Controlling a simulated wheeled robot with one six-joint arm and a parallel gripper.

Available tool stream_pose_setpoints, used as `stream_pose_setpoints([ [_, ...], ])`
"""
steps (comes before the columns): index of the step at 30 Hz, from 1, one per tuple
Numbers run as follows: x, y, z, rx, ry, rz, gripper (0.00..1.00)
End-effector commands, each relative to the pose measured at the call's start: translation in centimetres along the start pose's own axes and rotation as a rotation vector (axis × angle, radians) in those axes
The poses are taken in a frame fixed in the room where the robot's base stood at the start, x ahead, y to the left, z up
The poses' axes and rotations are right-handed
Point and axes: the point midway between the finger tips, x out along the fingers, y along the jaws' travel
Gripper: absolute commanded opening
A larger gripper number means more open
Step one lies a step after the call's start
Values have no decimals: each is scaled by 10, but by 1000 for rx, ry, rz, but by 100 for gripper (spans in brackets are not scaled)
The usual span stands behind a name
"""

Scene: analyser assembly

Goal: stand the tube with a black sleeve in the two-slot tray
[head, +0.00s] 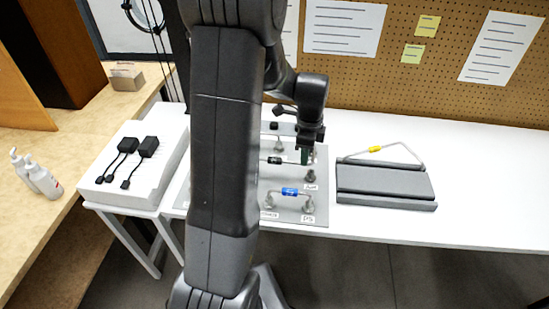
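The tube with a black sleeve (274,160) lies across the grey board, with its right part by my gripper and its left end partly hidden by my arm. My gripper (304,157) points down at the right side of this tube, near a fitting on the board. The fingers are small and dark here, so I cannot tell whether they touch or hold the tube. The grey two-slot tray (385,198) is on the white table to the right. A bent tube with a yellow sleeve (376,149) stands at the tray's back.
A tube with a blue sleeve (290,191) sits on fittings at the front of the grey board (318,212). A white box (125,192) with black adapters stands left. A pegboard (440,80) rises behind the table. The white table (485,185) is clear right of the tray.

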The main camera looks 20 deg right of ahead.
Motion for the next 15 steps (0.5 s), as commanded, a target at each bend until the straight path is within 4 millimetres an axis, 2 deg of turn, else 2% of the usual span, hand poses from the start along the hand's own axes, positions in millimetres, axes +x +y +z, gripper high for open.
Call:
stream_pose_setpoints([
  [1,0,-2,12,-17,0,0,30],
  [15,1,-20,103,-139,0,2,30],
])
